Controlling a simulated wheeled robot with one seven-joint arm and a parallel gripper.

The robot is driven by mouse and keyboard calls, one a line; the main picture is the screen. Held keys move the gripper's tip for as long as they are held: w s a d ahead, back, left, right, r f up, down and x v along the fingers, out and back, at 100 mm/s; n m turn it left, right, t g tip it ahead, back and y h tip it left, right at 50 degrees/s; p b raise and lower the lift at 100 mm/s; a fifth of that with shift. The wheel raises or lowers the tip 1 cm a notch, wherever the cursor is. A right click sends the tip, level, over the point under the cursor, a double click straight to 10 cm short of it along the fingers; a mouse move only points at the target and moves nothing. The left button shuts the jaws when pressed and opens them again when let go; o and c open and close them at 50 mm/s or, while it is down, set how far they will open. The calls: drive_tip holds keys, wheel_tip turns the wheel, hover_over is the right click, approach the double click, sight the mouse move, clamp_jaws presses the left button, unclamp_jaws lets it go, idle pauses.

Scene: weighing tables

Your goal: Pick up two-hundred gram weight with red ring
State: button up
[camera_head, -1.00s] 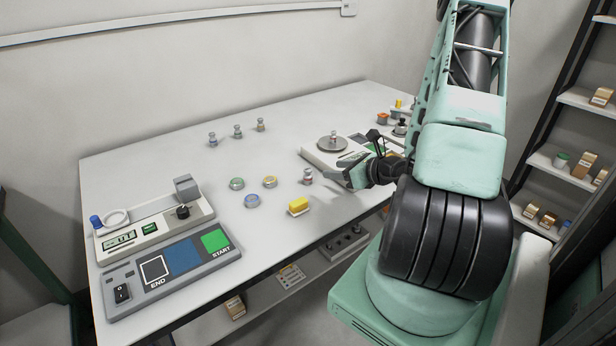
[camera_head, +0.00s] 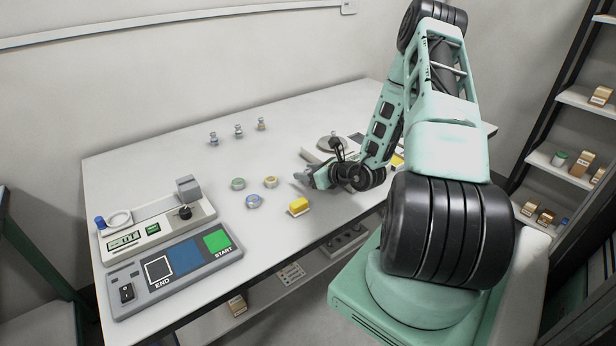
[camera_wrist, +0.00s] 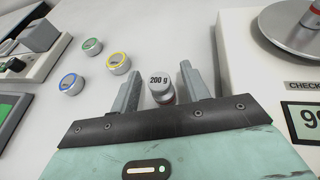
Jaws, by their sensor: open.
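The 200 g weight (camera_wrist: 161,87) is a small metal cylinder with "200 g" on its top and a trace of red low on its side. It stands upright on the table in the wrist view, between the two fingers of my gripper (camera_wrist: 160,82). The fingers are open, one on each side of it, with gaps visible. In the head view my gripper (camera_head: 308,177) is low over the table beside the scale, and it hides this weight.
A scale (camera_wrist: 290,75) with a round pan is close on the right. Ringed green (camera_wrist: 92,46), yellow (camera_wrist: 118,63) and blue (camera_wrist: 71,84) pieces lie to the left. A yellow block (camera_head: 299,206) is at the front edge. Several small weights (camera_head: 238,131) stand farther back.

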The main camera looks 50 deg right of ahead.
clamp_jaws()
drive_tip(key=shift+r, duration=0.1)
